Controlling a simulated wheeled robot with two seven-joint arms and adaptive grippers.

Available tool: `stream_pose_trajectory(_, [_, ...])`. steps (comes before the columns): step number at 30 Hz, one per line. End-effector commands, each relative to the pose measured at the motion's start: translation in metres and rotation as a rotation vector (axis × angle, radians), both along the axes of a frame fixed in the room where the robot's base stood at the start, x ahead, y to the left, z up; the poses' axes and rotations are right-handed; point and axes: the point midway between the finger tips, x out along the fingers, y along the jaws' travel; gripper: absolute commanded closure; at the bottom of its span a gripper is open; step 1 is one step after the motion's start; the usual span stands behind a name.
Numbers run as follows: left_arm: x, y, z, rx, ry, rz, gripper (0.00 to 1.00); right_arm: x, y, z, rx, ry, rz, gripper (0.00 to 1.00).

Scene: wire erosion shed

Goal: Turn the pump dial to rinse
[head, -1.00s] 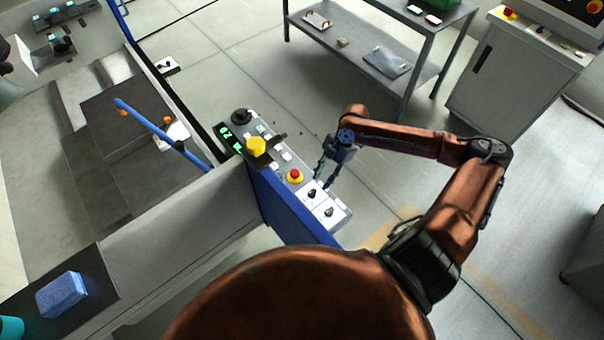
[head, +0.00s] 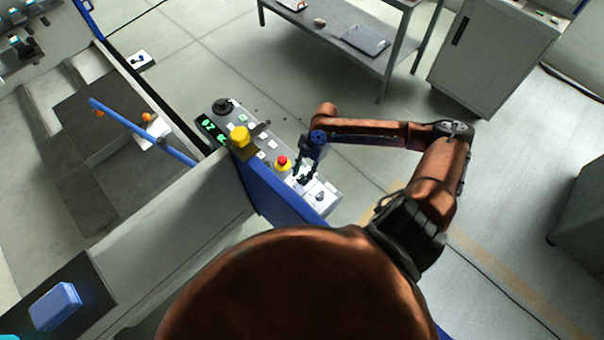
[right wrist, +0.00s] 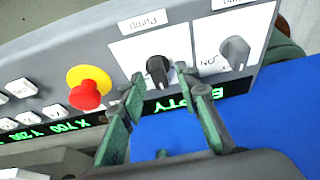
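The pump dial (right wrist: 159,70) is a small black knob on a white plate, under a label reading "Pump" in the right wrist view. My right gripper (right wrist: 160,80) is open, with one green finger on each side of this dial. A small gap seems to show on both sides; I cannot tell whether either finger touches it. In the head view my right gripper (head: 302,177) is over the near end of the control panel (head: 260,149) and largely hides the dial. The dial's setting is not readable. My left gripper is not in view.
A second, grey dial (right wrist: 235,52) sits beside the pump dial. A red emergency button on a yellow base (right wrist: 88,88) is on the other side. A blue panel (head: 285,197) drops below the control panel's edge.

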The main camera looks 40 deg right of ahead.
Motion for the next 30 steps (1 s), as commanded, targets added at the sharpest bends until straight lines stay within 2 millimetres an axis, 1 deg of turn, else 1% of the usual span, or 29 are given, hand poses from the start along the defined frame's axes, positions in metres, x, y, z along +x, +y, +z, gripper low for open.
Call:
stream_pose_trajectory(4, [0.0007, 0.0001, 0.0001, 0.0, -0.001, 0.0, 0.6, 0.0004, 0.0003, 0.0004, 0.0, 0.0, 0.001, 0.7])
stream_pose_trajectory(17, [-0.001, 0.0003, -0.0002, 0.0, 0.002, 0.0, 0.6, 0.0001, 0.0, 0.0005, 0.0, 0.0, 0.001, 1.0])
stream_pose_trajectory(26, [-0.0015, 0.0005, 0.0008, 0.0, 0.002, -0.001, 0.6, -0.0001, -0.0001, 0.0008, 0.0, 0.0, -0.003, 1.0])
stream_pose_trajectory(30, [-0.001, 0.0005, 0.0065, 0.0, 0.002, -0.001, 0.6, -0.0008, 0.0001, 0.0019, 0.001, 0.001, -0.026, 1.0])
